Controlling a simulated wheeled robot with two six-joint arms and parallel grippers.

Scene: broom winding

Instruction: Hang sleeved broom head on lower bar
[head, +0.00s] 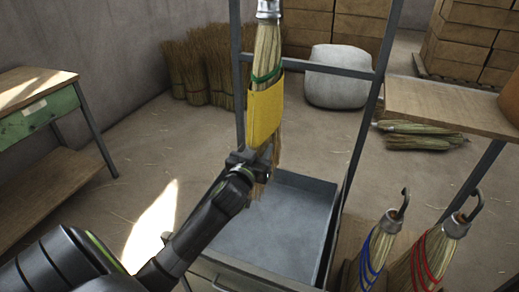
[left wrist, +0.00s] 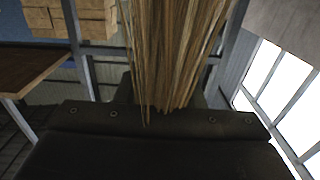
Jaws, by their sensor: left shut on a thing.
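The broom head (head: 265,68) hangs upright in the upper middle of the head view, with a yellow sleeve (head: 265,112) around its lower part and a green binding above it. My left gripper (head: 258,158) is shut on the bristles just below the sleeve. In the left wrist view the bristles (left wrist: 175,50) run down between the jaws. The grey metal rack has a crossbar (head: 325,70) behind and to the right of the broom head. The top of the broom head is cut off by the picture's edge, so its hook is hidden. My right gripper is not in view.
A grey tray (head: 335,235) lies below the rack. Broom heads with blue (head: 372,258) and red (head: 428,262) bindings and hooks stand at the lower right. A wooden shelf (head: 450,107) is at right, and a green-drawered table (head: 40,118) at left.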

